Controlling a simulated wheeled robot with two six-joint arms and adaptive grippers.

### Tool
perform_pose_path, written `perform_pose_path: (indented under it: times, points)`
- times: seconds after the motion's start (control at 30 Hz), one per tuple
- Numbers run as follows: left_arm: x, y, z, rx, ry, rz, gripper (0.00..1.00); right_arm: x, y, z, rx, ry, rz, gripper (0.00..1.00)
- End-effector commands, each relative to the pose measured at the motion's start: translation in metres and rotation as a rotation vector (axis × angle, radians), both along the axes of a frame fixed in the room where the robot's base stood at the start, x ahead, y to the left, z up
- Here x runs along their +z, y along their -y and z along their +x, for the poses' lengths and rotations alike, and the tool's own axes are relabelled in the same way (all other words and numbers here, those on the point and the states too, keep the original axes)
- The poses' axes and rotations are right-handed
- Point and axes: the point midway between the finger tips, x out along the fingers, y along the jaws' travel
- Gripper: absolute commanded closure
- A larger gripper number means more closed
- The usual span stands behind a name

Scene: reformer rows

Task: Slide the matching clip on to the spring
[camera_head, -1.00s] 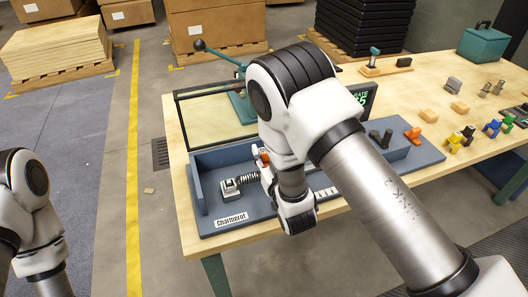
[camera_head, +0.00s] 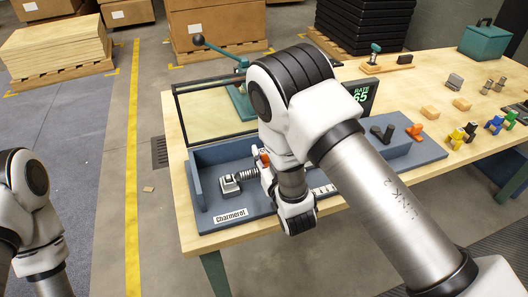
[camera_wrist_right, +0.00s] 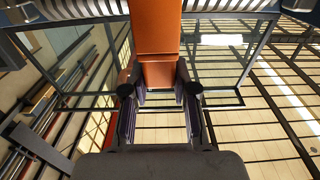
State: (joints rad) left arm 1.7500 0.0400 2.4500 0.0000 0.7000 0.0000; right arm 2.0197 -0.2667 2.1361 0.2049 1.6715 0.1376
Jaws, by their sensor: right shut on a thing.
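In the right wrist view, coils (camera_wrist_right: 225,6) run across the top edge. My right gripper (camera_head: 264,161) is at the spring's visible right part, mostly hidden behind my arm. In the wrist view its fingers (camera_wrist_right: 159,98) are shut on an orange clip (camera_wrist_right: 158,45), which reaches up to the coils. Whether the clip is around the spring or only against it, I cannot tell. My left gripper is out of view.
A dark clip (camera_head: 382,133) and an orange piece (camera_head: 415,131) are on the fixture's right part. Yellow (camera_head: 455,139) and blue (camera_head: 493,124) pieces stand on the table further right. A framed clear panel (camera_head: 215,105) and lever (camera_head: 217,48) stand behind.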

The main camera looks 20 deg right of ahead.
Motion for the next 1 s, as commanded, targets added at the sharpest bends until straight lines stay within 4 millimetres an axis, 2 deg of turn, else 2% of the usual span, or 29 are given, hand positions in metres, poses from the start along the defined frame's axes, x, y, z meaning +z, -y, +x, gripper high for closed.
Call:
perform_pose_path:
  times: [0.47, 0.5, 0.53, 0.57, 0.87, 1.0]
  points:
    - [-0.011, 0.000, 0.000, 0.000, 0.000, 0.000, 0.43, -0.013, 0.000, 0.000, 0.000, 0.000, 0.000, 1.00]
    - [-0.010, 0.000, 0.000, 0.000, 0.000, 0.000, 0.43, -0.012, 0.000, 0.000, 0.000, 0.000, 0.000, 0.59]
    - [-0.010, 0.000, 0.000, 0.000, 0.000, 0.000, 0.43, -0.012, 0.000, 0.000, 0.000, 0.000, 0.000, 0.48]
    - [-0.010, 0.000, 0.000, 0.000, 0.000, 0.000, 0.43, -0.012, 0.000, 0.000, 0.000, 0.000, 0.000, 0.43]
    - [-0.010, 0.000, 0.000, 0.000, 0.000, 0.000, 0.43, -0.012, 0.000, -0.001, 0.000, -0.001, 0.000, 0.43]
    - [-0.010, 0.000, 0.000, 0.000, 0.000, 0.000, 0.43, -0.013, 0.000, -0.017, 0.001, -0.004, -0.001, 0.43]
